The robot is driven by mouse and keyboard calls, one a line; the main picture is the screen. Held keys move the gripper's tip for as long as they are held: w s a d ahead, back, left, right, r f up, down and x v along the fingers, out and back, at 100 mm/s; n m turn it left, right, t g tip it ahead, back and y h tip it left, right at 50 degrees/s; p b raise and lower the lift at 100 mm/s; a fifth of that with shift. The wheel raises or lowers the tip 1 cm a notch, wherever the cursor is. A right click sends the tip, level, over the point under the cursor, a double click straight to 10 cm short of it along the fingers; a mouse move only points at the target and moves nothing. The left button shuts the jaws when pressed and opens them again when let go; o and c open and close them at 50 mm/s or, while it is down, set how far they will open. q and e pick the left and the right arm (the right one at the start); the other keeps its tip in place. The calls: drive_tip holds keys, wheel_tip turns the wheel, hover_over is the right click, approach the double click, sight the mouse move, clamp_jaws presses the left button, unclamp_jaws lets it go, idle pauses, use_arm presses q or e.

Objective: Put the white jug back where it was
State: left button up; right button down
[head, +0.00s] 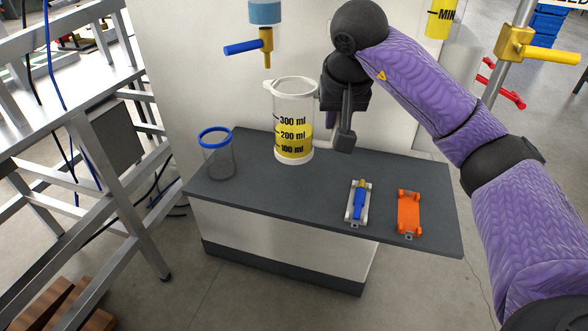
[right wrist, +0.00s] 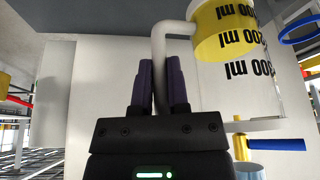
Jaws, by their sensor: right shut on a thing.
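The white jug (head: 280,101) has a clear scale marked 100, 200 and 300 ml and yellow liquid in its lower part. It is upright at the back middle of the dark tabletop (head: 270,186), below the blue-handled tap (head: 266,42). I cannot tell whether its base touches the top. My right gripper (head: 342,135) is at the jug's right side. In the right wrist view its fingers (right wrist: 161,88) are shut on the jug's white handle (right wrist: 160,48), and the jug appears inverted there. My left gripper is not in view.
A blue-rimmed clear container (head: 217,157) stands left of the jug. A blue-and-grey clamp-like piece (head: 358,203) and an orange piece (head: 408,213) lie at the right front. The front left of the top is clear. A metal frame bench (head: 75,115) stands at the left.

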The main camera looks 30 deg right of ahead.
drive_tip(key=shift+b+x, duration=0.6)
drive_tip(key=shift+x, duration=0.45)
use_arm(q)
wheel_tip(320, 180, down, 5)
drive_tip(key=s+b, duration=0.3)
drive_tip(key=b, duration=0.2)
use_arm(e)
drive_tip(key=f, duration=0.8)
drive_tip(key=shift+s+a+f, duration=0.1)
drive_tip(key=shift+s+f, duration=0.1)
drive_tip(key=shift+s, duration=0.05)
drive_tip(key=shift+r+p, duration=0.2)
drive_tip(key=shift+p, duration=0.15)
drive_tip(key=shift+f, duration=0.1)
drive_tip(key=c, duration=0.6)
unclamp_jaws()
use_arm(q)
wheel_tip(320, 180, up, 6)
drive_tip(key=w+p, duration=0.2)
drive_tip(key=p, duration=0.4)
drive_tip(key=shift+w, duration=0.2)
use_arm(e)
drive_tip(key=v, duration=1.2)
drive_tip(key=shift+a, duration=0.1)
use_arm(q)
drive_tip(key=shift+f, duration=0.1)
